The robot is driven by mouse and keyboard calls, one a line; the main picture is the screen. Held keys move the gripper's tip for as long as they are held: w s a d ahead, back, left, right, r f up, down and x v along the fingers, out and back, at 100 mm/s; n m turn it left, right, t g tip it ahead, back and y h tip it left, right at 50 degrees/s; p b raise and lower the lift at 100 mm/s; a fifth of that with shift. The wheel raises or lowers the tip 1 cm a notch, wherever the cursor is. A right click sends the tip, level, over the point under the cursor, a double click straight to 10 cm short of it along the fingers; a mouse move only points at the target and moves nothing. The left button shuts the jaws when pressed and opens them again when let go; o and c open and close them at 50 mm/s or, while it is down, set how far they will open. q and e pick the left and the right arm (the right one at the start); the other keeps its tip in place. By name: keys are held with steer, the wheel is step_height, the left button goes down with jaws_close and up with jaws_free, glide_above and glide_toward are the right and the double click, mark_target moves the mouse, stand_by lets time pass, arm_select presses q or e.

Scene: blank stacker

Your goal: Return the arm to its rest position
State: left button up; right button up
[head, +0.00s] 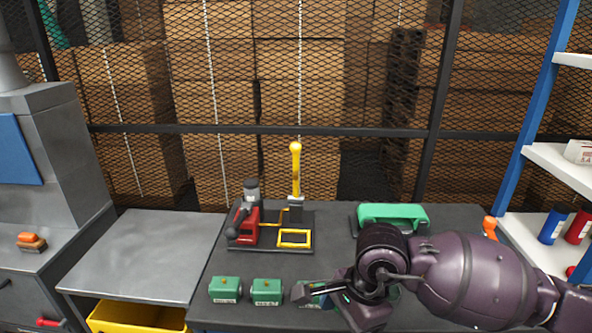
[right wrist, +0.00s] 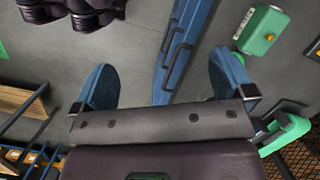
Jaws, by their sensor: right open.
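My right arm comes in from the right in the head view, its gripper (head: 322,292) low over the front of the dark worktable (head: 338,240). In the right wrist view the two blue fingers of this gripper (right wrist: 162,75) are wide apart with nothing held between them. In the head view a green block (head: 303,294) is partly hidden behind this gripper; I cannot tell whether they touch. My left gripper is not in view.
Two labelled green blocks (head: 225,289) (head: 267,291) stand left of my gripper. A red and black device with a yellow lever (head: 295,170) stands behind them. A green case (head: 392,214) lies behind my arm. Shelves (head: 560,165) rise at right. The grey side table (head: 145,255) is clear.

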steer(key=a+r+m+g+y, duration=0.2)
steer(key=a+r+m+y, duration=0.85)
steer(key=r+y, duration=0.4)
steer(key=w+d+r+m+t+y, duration=0.35)
steer(key=w+m+t, duration=0.25)
steer(key=m+t, duration=0.5)
steer(key=w+d+f+m+t+h, duration=0.3)
steer(key=d+f+m+t+h, duration=0.2)
steer(key=m, duration=0.6)
steer(key=w+d+f+m+t+h, duration=0.3)
steer(key=d+f+m+t+h, duration=0.25)
steer(key=m, duration=0.55)
steer(key=s+d+f+m+g+h, duration=0.3)
steer(key=d+f+m+h, duration=0.4)
steer(key=f, duration=0.5)
steer(key=s+d+f+m+g+h, duration=0.1)
steer(key=s+d+f+m+g, duration=0.1)
steer(key=s+f, duration=0.6)
steer(key=s+d+f+m+g+h, duration=0.2)
steer(key=s+d+f+m, duration=0.3)
steer(key=s+d+f, duration=0.2)
steer(key=s+f, duration=0.2)
steer(key=s, duration=0.2)
steer(key=shift+s, duration=0.35)
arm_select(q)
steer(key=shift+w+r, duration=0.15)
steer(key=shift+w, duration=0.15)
arm_select(e)
steer(key=shift+a+g, duration=0.1)
steer(key=shift+g, duration=0.15)
